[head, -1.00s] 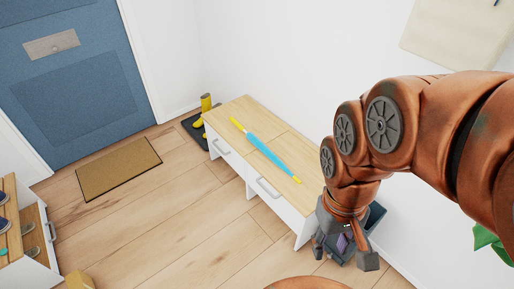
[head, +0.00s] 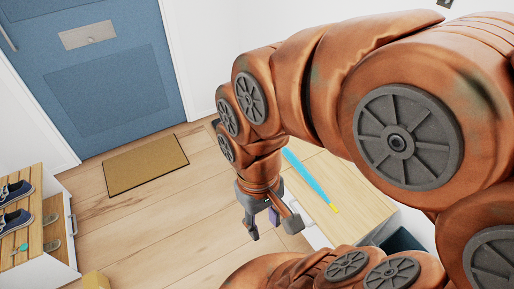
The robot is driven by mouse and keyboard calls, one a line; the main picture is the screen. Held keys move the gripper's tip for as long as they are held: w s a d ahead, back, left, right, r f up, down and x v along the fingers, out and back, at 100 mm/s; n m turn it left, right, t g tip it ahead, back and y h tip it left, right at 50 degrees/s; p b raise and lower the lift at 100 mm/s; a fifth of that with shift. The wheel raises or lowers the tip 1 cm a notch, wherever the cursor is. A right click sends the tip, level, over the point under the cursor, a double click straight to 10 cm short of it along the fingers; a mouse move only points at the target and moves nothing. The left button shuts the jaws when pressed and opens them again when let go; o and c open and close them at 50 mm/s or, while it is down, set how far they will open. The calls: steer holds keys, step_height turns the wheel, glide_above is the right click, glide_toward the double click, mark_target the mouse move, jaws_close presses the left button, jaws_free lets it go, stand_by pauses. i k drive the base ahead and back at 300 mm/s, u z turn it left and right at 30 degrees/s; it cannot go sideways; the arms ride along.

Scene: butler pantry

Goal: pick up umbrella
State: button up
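The umbrella (head: 307,174) is a slim blue rod with a yellow end, lying on the light wooden top of a low white bench (head: 352,196).
A blue door (head: 100,85) with a brown doormat (head: 146,166) is at the back left. A shoe rack (head: 38,215) stands at the left edge. A dark bin (head: 402,242) is past the bench's near end. The wooden floor between is clear.

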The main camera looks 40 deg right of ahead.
mark_target(289, 155)
steer(key=z, duration=0.15)
steer(key=i, duration=1.05)
steer(key=z, duration=0.85)
steer(key=i, duration=0.35)
steer(key=z, duration=0.25)
